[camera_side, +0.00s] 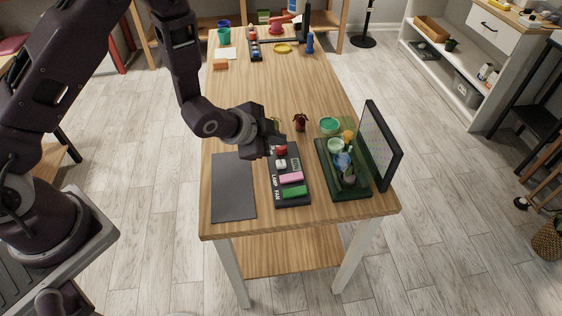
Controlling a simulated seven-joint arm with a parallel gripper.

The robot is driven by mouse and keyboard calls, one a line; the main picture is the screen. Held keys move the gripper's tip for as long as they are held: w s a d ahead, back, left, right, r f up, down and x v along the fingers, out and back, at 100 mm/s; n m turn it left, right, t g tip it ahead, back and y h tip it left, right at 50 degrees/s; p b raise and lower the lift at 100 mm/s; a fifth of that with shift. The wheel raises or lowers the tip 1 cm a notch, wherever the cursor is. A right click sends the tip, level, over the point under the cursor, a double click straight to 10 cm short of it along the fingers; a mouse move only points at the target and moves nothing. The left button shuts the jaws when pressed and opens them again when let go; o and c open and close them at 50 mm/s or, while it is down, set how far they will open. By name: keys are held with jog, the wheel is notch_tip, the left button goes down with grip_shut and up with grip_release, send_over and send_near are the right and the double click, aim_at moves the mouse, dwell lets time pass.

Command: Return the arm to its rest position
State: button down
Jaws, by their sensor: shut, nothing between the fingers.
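My gripper (275,145) is at the end of my dark arm, which reaches in from the left over the near half of the wooden table (285,85). The gripper is shut and empty. It is above the far end of a black switch panel (290,204), near a red button (281,151). The panel also carries a white, a pink and a green switch, with the words "LAMP" and "FAN" along its left side. I cannot tell whether the fingers touch the panel.
A dark mat (233,187) lies left of the panel. A green tray (334,188) with small pots stands right of it, beside an upright framed screen (381,145). A small brown object (300,123) stands behind the panel. The table's middle is mostly clear.

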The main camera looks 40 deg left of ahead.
jog(key=shift+r, duration=0.1)
jog(key=s+a+r+n+g, duration=0.1)
jog(key=s+a+r+n, duration=0.15)
jog(key=r, duration=0.55)
jog(key=s+a+r+n, duration=0.2)
jog(key=s+r+n, duration=0.15)
jog(key=r, duration=0.55)
jog(key=s+a+r+n+g, duration=0.1)
jog(key=s+r, duration=0.3)
jog(key=s, duration=0.8)
jog(key=s+a+r+n+g+y, duration=0.1)
jog(key=s+a+r+n, duration=0.1)
jog(key=s, duration=1)
jog(key=shift+r+n, duration=0.9)
jog(key=shift+r, duration=0.05)
jog(key=shift+w, duration=0.1)
